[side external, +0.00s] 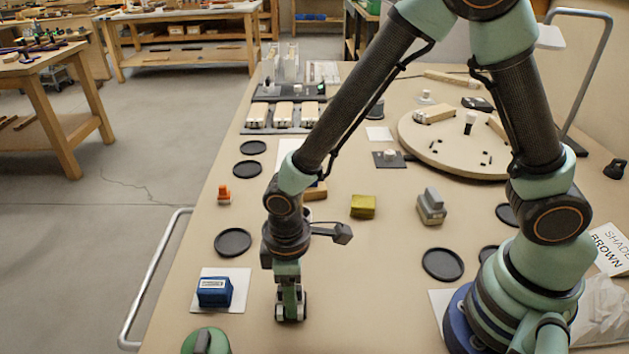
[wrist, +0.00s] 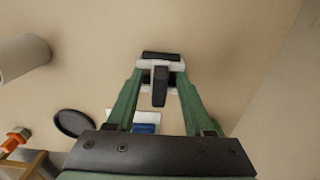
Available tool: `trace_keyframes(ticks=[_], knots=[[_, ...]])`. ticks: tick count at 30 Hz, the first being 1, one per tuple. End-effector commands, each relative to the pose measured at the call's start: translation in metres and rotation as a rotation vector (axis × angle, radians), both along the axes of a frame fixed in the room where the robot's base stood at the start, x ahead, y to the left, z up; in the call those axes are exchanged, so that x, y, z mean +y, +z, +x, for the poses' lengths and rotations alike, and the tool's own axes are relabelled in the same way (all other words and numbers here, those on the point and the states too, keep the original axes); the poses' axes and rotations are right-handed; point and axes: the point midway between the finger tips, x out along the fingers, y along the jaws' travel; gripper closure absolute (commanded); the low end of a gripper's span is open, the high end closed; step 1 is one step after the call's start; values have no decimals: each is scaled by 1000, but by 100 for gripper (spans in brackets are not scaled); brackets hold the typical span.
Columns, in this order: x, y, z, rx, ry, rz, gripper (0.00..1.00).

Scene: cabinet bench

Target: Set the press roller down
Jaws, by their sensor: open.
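The press roller (wrist: 162,57) has a dark bar, a pale frame and a dark upright grip. It appears to stand on the bench, with its grip between my fingers. My gripper (wrist: 160,82) is open, with green fingers on either side of the grip and a small gap visible beside it. In the side view my gripper (side external: 291,296) points straight down, low over the bench. The roller's dark lower part (side external: 291,316) shows there at the fingertips, and the fingers hide most of the rest.
A blue box (side external: 214,291) sits on a white card just left of my gripper. A green round piece (side external: 205,341) is at the front. Black discs (side external: 233,242) (side external: 442,264), a yellow block (side external: 363,206) and a grey piece (side external: 431,205) lie around. Bench right of my gripper is clear.

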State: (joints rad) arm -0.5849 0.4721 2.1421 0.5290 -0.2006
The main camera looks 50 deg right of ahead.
Motion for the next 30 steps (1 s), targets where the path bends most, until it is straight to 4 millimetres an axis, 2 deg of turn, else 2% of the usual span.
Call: trace_keyframes(ticks=[19,23,30], knots=[[0,4,1,-3,0,1,43],[1,18,1,-5,0,4,43],[1,63,2,-8,0,5,43]])
